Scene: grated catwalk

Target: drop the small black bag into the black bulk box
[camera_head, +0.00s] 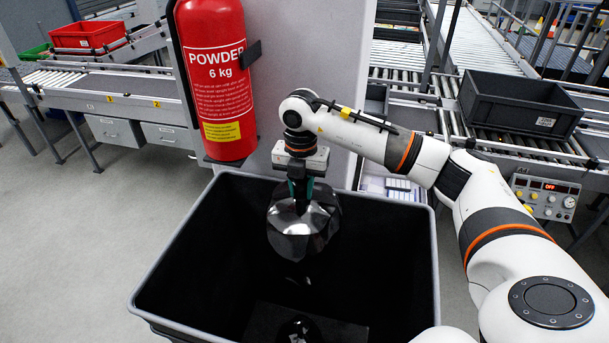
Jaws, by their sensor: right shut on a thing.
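The black bulk box (171,278) is large and open-topped with a grey rim, at the lower middle of the head view. My right gripper (300,196) points down over the far part of its opening. It is shut on the small black bag (303,230), a shiny, crumpled dark bag that hangs below the fingers. The bag appears inside the outline of the opening, near the far wall. The fingertips are partly hidden by the bag. Dark shapes show at the box's bottom, too dim to make out. My left gripper is not in view.
A red fire extinguisher (217,80) hangs on a grey pillar (300,60) just behind the box. Roller conveyors stand at both sides, with a dark grey crate (520,103) at right and a red bin (88,34) at left. The floor left of the box is clear.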

